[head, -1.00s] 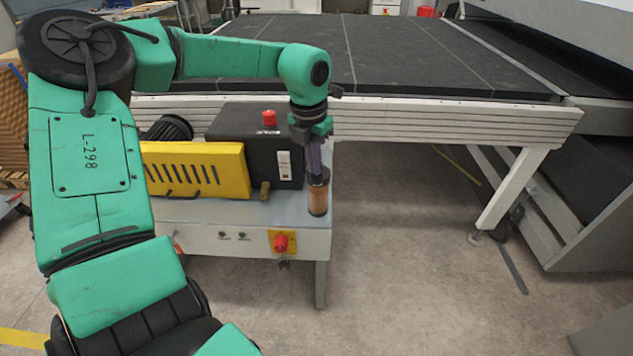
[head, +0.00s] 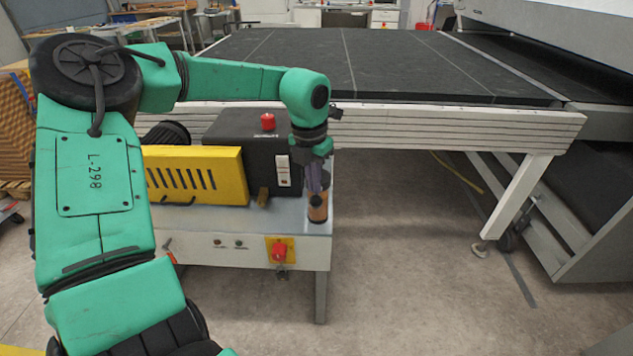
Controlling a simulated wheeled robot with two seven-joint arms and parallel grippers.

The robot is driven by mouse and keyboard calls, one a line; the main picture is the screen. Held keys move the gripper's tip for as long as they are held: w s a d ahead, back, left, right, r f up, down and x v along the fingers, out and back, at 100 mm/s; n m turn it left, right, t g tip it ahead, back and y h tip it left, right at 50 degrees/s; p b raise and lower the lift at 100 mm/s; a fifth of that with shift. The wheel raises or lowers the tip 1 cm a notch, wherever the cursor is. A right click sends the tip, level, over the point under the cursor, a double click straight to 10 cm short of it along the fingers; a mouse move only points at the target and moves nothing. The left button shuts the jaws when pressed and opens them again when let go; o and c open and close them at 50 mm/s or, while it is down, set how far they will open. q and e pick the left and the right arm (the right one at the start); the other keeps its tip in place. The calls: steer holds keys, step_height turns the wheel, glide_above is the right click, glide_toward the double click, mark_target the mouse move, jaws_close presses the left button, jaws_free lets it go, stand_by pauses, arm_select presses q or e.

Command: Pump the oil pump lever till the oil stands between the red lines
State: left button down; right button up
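My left gripper (head: 316,190) points down at the front right corner of the small machine cabinet (head: 230,247). Its fingers are at the top of an upright copper-brown cylinder (head: 318,212), which looks like the oil pump. The wrist and fingers hide the upper part of the cylinder. I cannot make out a separate lever, or whether the fingers are open or shut. A black box (head: 232,135) with a white upright label (head: 283,170) stands just left of the gripper. Red lines and an oil level are too small to see. My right gripper is out of view.
A red knob (head: 268,122) sits on the black box. A yellow slotted guard (head: 195,176) is left of it. A red switch (head: 279,251) is on the cabinet front. A large dark conveyor table (head: 400,65) lies behind.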

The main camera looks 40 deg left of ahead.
arm_select(q)
steer(key=shift+s+r, duration=0.1)
steer(key=s+r, duration=0.2)
steer(key=r, duration=0.5)
steer(key=s+r, duration=0.2)
steer(key=r, duration=0.6)
steer(key=shift+s+d+r, duration=0.2)
steer(key=shift+s+r, duration=0.05)
